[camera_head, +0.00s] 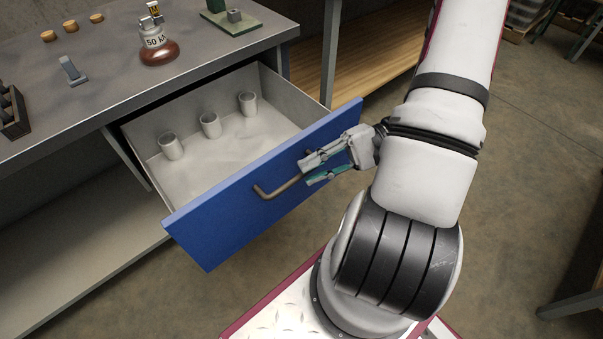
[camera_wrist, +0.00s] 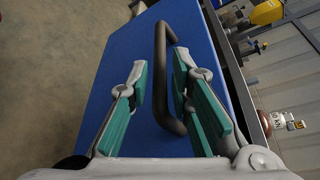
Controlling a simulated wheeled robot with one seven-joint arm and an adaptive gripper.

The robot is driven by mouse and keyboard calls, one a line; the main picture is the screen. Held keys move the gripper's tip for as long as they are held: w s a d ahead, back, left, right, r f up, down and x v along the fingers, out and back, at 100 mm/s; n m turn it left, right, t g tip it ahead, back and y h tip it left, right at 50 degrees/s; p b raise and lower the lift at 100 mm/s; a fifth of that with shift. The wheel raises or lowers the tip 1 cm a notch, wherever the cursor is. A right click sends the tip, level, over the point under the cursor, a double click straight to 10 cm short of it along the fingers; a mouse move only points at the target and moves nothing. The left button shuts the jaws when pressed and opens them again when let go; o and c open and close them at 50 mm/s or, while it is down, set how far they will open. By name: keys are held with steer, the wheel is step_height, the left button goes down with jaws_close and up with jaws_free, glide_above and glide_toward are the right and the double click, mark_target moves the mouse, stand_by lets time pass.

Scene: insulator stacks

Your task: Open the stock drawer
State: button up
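The stock drawer (camera_head: 215,190), with a blue front and pale grey inside, stands pulled out from under the workbench. Its brown bar handle (camera_head: 276,190) is on the blue front and also shows in the wrist view (camera_wrist: 160,75). My gripper (camera_head: 308,171) is at the handle's right end in the head view. In the wrist view my gripper (camera_wrist: 160,70) has its green-padded fingers apart, one on each side of the handle, with gaps visible. Whether the fingertips reach past the bar is unclear.
Three pale cups (camera_head: 210,125) stand inside the drawer. The grey workbench (camera_head: 110,80) carries a brown-based piece marked 50 kN (camera_head: 155,42), a green plate (camera_head: 230,21), a small grey bracket (camera_head: 72,70) and several tan discs. Bare floor (camera_head: 530,150) lies to the right.

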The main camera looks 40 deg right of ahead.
steer(key=v, duration=0.8)
steer(key=shift+s+d, duration=0.1)
steer(key=shift+d, duration=0.05)
steer(key=s+a+r+n+g+h, duration=0.2)
steer(key=a+r+n+g+h, duration=0.6)
steer(key=a+r, duration=0.75)
steer(key=s+a+r+n+t+h, duration=0.2)
steer(key=s+r+t+h, duration=0.2)
steer(key=s+h, duration=0.25)
step_height(320, 180, up, 22)
steer(key=t+p, duration=0.3)
steer(key=p, duration=1.7)
steer(key=shift+a+p, duration=0.15)
steer(key=shift+p, duration=0.25)
